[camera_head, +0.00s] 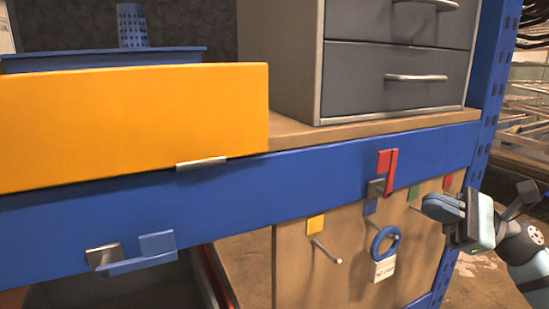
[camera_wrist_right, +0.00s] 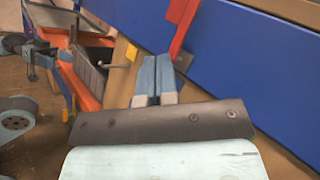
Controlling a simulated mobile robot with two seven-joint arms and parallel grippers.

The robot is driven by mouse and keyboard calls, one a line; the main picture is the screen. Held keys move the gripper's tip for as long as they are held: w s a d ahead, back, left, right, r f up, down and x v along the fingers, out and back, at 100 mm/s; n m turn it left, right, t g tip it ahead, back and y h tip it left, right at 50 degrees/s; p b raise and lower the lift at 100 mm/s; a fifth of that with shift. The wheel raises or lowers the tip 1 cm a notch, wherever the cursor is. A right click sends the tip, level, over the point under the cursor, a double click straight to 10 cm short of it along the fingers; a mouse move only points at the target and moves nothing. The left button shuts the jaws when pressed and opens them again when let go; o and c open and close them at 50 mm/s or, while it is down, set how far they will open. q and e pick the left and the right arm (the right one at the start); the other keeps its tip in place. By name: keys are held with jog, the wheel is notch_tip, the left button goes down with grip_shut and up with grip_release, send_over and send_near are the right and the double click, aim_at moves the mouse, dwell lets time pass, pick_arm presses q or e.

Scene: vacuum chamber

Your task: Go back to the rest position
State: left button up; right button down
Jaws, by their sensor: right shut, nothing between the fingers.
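My right gripper (camera_head: 432,207) is at the right edge of the head view, in front of the wooden pegboard (camera_head: 340,225) and right of a hanging blue ring (camera_head: 385,242). In the right wrist view its two blue fingertips (camera_wrist_right: 155,72) are together with nothing between them. The right wrist view shows a red latch (camera_wrist_right: 181,27) above and right of the fingertips, on the blue beam.
The blue beam (camera_head: 330,170) crosses the head view, with the red latch (camera_head: 387,162) and a blue latch (camera_head: 140,254). An orange drawer front (camera_head: 120,120) stands at the left. A grey drawer cabinet (camera_head: 395,75) stands behind. Pegs stick out from the pegboard.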

jog(key=s+a+f+n+t+h+p, duration=0.4)
jog(key=s+a+f+n+t+h, duration=0.2)
jog(key=s+a+n, duration=0.25)
jog(key=s+a+f+n+t+h+p, duration=0.3)
jog(key=s+a+f+n+t+h, duration=0.3)
jog(key=a+n, duration=0.3)
pick_arm(q)
notch_tip(320, 180, up, 12)
jog(key=a+f+n+y+p, duration=0.1)
jog(key=a+n+y+p, duration=0.15)
jog(key=p, duration=1.55)
jog(key=s+a+r+g+y+p, duration=0.2)
jog(key=s+a+g+y+p, duration=0.1)
jog(key=p, duration=1.5)
jog(key=shift+s+a+r+g+y+p, duration=0.15)
jog(key=shift+s+a+g+y+p, duration=0.2)
jog(key=shift+s+a+g, duration=0.65)
pick_arm(e)
jog(key=s+d+r+g+h, duration=0.4)
jog(key=d+r+g+h, duration=0.1)
jog(key=d+g+h, duration=0.1)
jog(key=shift+s+d+g, duration=0.3)
jog(key=shift+d+g, duration=0.4)
jog(key=shift+d, duration=0.25)
